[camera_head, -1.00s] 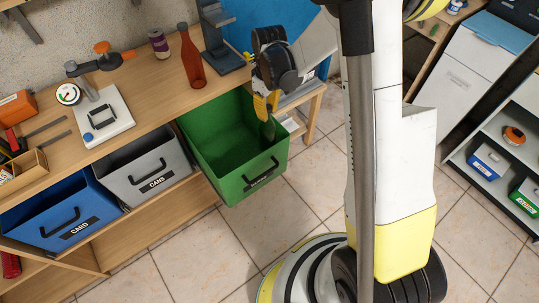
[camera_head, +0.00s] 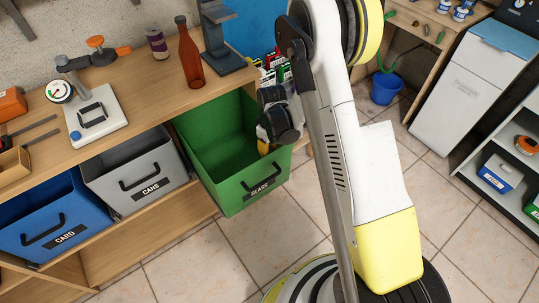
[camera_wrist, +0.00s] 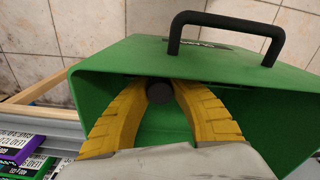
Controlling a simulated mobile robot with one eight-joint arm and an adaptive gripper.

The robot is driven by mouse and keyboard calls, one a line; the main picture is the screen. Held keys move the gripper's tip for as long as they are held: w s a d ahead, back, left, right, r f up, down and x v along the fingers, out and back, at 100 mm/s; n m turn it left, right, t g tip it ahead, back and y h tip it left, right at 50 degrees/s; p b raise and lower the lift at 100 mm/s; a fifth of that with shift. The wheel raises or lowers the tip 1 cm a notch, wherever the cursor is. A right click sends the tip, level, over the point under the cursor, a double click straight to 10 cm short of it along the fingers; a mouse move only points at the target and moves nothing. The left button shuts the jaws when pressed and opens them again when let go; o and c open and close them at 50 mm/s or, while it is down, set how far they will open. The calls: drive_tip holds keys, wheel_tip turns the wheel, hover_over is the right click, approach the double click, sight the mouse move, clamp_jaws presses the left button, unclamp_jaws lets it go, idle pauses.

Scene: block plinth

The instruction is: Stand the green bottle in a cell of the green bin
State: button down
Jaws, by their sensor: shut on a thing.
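The green bin (camera_head: 255,193), labelled GLASS, hangs pulled out at the front of the wooden bench. Its inside looks open, and I see no dividers in it. My gripper (camera_head: 264,148) is at the bin's right side, pointing down at its opening. In the wrist view my yellow fingers (camera_wrist: 160,90) are shut on a dark round end, which I take to be the green bottle (camera_wrist: 159,93). The rest of the bottle is hidden; in the head view my gripper and the bin cover it. The bin's wall and black handle (camera_wrist: 225,25) lie beyond the fingers.
A grey CANS bin (camera_head: 136,171) and a blue CARD bin (camera_head: 46,218) stand left of the green bin. Tiled floor lies in front.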

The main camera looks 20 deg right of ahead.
drive_tip(key=shift+f, duration=0.2)
drive_tip(key=c, duration=1.3)
unclamp_jaws()
drive_tip(key=shift+c, duration=0.2)
